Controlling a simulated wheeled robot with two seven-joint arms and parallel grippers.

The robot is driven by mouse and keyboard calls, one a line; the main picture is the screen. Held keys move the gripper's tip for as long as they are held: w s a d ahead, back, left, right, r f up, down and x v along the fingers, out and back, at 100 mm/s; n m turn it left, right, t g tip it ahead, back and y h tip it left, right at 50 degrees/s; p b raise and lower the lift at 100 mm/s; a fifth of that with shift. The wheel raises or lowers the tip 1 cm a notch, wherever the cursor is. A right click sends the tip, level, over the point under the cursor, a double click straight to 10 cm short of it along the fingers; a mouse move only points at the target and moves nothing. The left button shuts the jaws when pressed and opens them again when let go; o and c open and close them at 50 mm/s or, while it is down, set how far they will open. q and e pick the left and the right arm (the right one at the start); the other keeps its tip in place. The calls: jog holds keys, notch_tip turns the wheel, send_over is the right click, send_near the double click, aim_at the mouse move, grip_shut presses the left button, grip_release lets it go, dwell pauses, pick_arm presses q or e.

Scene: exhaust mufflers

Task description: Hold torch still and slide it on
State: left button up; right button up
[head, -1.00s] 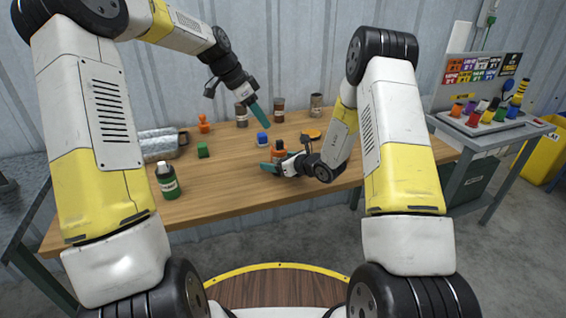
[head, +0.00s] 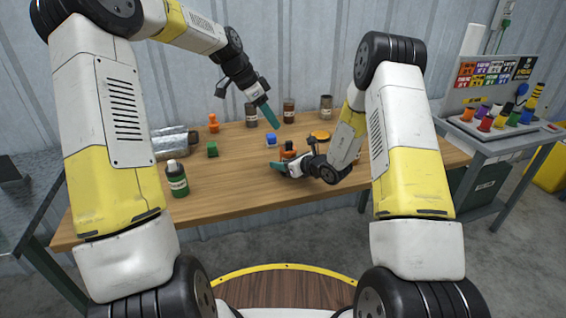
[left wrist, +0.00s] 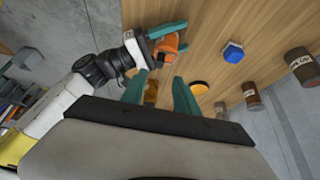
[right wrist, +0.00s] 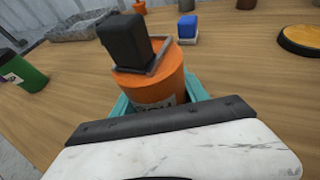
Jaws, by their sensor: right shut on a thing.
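An orange cylindrical body with a printed label (right wrist: 155,88), apparently the torch, stands on the table in the right wrist view. A black block (right wrist: 125,40) sits on its top, within a thin grey square frame. My right gripper (head: 279,168) is shut on the orange body, its teal fingers around the lower part. The held body also shows in the left wrist view (left wrist: 168,48). My left gripper (head: 273,120) is above the table, higher and further back. In the left wrist view its teal fingers (left wrist: 158,92) are apart with nothing held between them.
A blue piece (head: 271,140) and a yellow-orange disc (head: 319,136) lie behind the torch. Brown jars (head: 289,112) line the back. The front middle of the table is clear.

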aim_at(288, 142)
pick_arm(q)
jog(key=shift+o, duration=0.2)
jog(key=shift+r, duration=0.1)
jog(key=shift+g+y, duration=0.3)
jog(key=shift+y, duration=0.4)
jog(key=x, duration=0.3)
jog(key=d+x, duration=0.1)
jog(key=x, duration=0.6)
jog(key=shift+w+d+r, duration=0.15)
jog(key=shift+w+r, duration=0.15)
jog(key=shift+r, duration=0.05)
grip_shut()
dwell(0.8)
